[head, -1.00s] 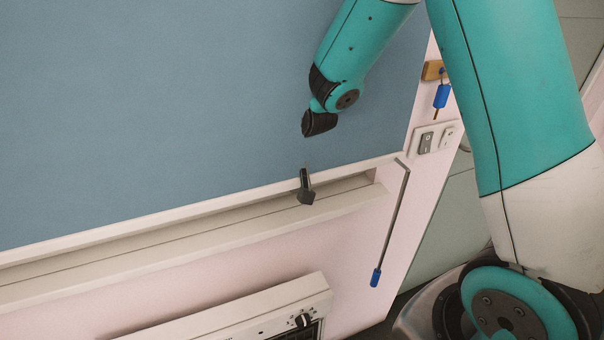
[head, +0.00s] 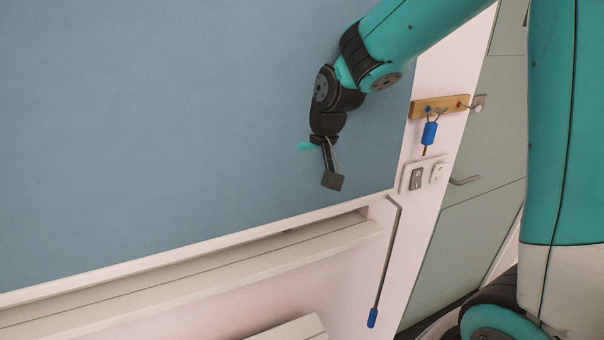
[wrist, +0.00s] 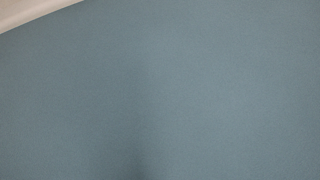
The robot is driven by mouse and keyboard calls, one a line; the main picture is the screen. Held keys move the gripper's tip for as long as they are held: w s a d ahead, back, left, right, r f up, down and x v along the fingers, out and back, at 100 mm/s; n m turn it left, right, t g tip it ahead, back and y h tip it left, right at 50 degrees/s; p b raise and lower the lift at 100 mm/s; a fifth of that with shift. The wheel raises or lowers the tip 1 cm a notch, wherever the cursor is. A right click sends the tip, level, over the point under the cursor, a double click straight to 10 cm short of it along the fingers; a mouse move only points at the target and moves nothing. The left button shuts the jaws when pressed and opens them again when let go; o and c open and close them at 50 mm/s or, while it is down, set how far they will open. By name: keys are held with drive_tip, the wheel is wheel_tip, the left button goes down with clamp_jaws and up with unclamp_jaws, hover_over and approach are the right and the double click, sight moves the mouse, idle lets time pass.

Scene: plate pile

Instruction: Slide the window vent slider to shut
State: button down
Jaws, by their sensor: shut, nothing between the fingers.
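The window vent is a long pale housing (head: 190,272) along the lower edge of a large blue-grey pane (head: 170,120) in the head view. A narrow slot runs along its top, with a darker stretch near its right end. I cannot make out a separate slider knob or tell the slider's position. My gripper (head: 332,180) is shut and empty. It hangs in front of the pane, above the right end of the vent and apart from it. The wrist view shows mostly the blue-grey pane (wrist: 170,100), with a pale strip (wrist: 28,10) at top left.
A thin rod with a blue end (head: 372,318) hangs beside the vent's right end. Wall switches (head: 424,175) and a wooden hook rail (head: 437,106) with a blue-handled item (head: 429,133) are at right. A pale appliance edge (head: 295,330) shows below.

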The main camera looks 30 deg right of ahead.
drive_tip(key=shift+s+d+r, duration=0.1)
drive_tip(key=shift+s+r, duration=0.1)
drive_tip(key=shift+r, duration=0.25)
